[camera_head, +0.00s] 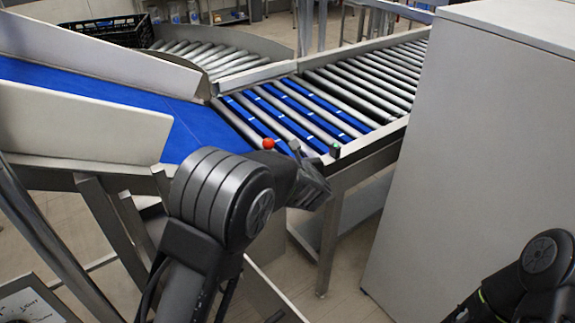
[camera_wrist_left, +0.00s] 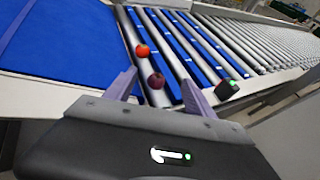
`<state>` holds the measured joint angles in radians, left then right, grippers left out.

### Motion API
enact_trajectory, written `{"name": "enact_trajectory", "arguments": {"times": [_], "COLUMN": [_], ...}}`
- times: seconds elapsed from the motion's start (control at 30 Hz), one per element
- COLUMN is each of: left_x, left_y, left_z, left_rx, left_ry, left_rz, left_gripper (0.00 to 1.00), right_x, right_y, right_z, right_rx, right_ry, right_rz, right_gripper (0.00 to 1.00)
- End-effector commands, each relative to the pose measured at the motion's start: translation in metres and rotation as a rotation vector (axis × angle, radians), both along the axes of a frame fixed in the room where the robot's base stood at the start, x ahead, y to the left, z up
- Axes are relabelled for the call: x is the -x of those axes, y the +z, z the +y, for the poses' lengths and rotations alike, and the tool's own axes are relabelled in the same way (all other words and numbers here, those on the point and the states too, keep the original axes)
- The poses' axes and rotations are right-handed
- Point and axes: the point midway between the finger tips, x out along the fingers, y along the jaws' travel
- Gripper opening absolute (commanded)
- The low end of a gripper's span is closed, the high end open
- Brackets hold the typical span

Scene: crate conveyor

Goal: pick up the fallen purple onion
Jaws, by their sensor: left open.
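The purple onion (camera_wrist_left: 156,80) shows in the left wrist view as a small round dark-purple ball on the near end of the rollers, beside the blue belt. It lies between the two spread fingers of my left gripper (camera_wrist_left: 160,90), which is open with nothing held. I cannot tell whether the fingers reach its depth. In the head view the left gripper (camera_head: 310,178) is at the near edge of the roller conveyor, and I cannot make out the onion there. Of my right arm only a link shows at the lower right; its gripper is out of view.
A red-orange ball (camera_wrist_left: 142,50) rests just beyond the onion; it also shows in the head view (camera_head: 268,143). A sloping blue belt (camera_head: 190,118) with metal side walls meets the roller conveyor (camera_head: 375,73). A small black box with a green light (camera_wrist_left: 227,88) sits on the near rail. A large grey cabinet (camera_head: 470,130) stands right.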

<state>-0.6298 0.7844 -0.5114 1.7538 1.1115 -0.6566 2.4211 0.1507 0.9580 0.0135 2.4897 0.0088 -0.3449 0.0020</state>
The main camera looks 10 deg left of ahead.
Motion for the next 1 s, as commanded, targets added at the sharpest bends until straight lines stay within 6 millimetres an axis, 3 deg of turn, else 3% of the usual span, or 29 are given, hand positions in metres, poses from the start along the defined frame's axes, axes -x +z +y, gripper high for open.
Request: {"name": "enact_trajectory", "arguments": {"times": [0.03,0.3,0.7,1.0], "left_x": [0.000,0.000,-0.001,-0.022], "left_y": [-0.016,-0.045,-0.044,-0.054], "left_z": [0.000,0.000,0.001,0.010], "left_rx": [0.000,0.000,0.000,0.000], "left_ry": [0.000,0.001,0.001,0.001], "left_rz": [0.000,0.000,0.000,0.000], "left_gripper": [0.63,0.63,0.63,0.63], "right_x": [-0.001,-0.004,-0.004,-0.003], "right_y": [-0.015,-0.041,-0.039,-0.033], "right_z": [0.001,0.004,0.004,0.004], "right_rx": [-0.002,-0.012,-0.012,-0.010], "right_ry": [0.001,0.004,0.005,0.003], "right_rz": [-0.004,-0.016,-0.018,-0.016], "right_gripper": [0.36,0.36,0.36,0.36]}}
